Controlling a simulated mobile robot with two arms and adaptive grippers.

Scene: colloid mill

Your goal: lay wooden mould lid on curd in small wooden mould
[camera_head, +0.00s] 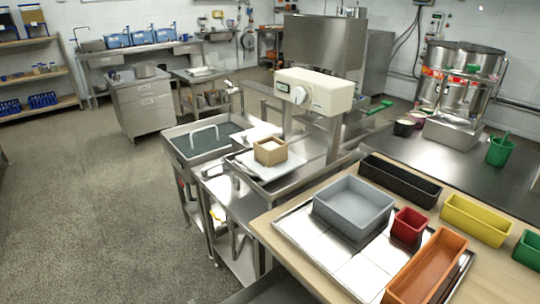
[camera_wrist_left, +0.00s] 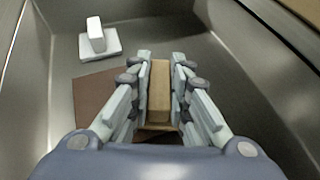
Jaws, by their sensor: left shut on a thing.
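The small wooden mould (camera_head: 270,157) stands upright on a white board on the metal bench, in the middle of the head view. Its inside looks pale, but I cannot make out the curd clearly. In the left wrist view my left gripper (camera_wrist_left: 159,75) is shut on the wooden mould lid (camera_wrist_left: 159,95), with its fingers on both sides of the upright wooden block. A little of a wider wooden part shows below the block. Neither the lid nor my left gripper shows in the head view. My right gripper is in neither view.
The left wrist view shows a metal basin (camera_wrist_left: 220,70) with a white block on a plate (camera_wrist_left: 97,42) and a flat brown piece (camera_wrist_left: 95,100). In the head view, a press-like white unit (camera_head: 315,92) stands behind the mould. A grey tub (camera_head: 353,207) stands at front right.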

